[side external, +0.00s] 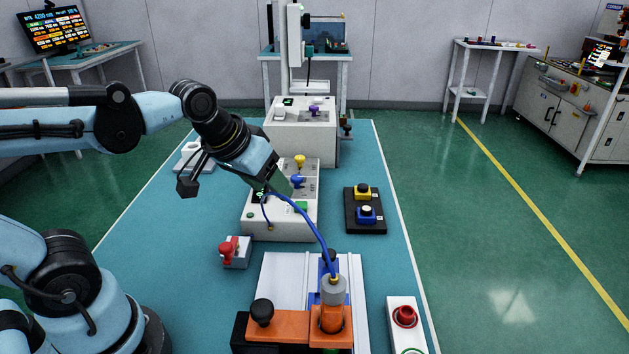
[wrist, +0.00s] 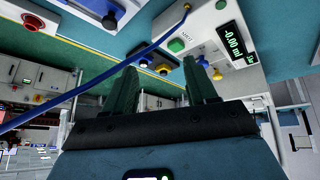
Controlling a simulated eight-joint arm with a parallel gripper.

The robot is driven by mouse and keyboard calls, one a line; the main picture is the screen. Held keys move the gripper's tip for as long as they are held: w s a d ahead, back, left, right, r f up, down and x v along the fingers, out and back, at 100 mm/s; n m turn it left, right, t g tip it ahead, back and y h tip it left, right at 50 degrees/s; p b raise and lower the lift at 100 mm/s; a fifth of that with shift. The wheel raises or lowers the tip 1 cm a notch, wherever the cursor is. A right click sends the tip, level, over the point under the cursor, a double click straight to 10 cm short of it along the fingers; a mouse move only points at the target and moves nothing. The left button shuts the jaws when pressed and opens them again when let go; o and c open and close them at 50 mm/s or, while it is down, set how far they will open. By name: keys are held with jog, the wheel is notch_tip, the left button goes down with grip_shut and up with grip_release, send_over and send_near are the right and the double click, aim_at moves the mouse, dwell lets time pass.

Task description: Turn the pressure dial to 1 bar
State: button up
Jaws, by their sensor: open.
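A white control box (side external: 283,224) stands mid-table, with a yellow knob (side external: 300,160), a blue knob (side external: 298,181) and a green button (side external: 301,207). I cannot tell which knob is the pressure dial. My gripper (side external: 283,184) is at the box, beside the blue knob; contact cannot be told. In the wrist view my gripper (wrist: 160,66) has its two dark green fingers apart, with nothing held between them. There the blue knob (wrist: 203,61) and yellow knob (wrist: 217,75) show just right of the right finger. The box's display (wrist: 232,42) reads about -0.00 ml.
A blue hose (side external: 316,232) runs from the box to the orange fixture (side external: 278,326) in front. A taller white unit (side external: 300,140) with a purple knob stands behind.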

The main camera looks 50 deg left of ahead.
jog(key=w+a+r+n+g, duration=0.3)
jog(key=w+a+r+n, duration=0.2)
jog(key=w+n, duration=0.3)
jog(key=n+g, duration=0.3)
jog(key=n, duration=0.5)
send_over(297, 176)
notch_tip(297, 176, down, 2)
notch_tip(297, 176, down, 12)
jog(key=shift+s+r, duration=0.1)
jog(key=shift+r, duration=0.05)
jog(key=c, duration=1.1)
jog(key=shift+o, duration=0.2)
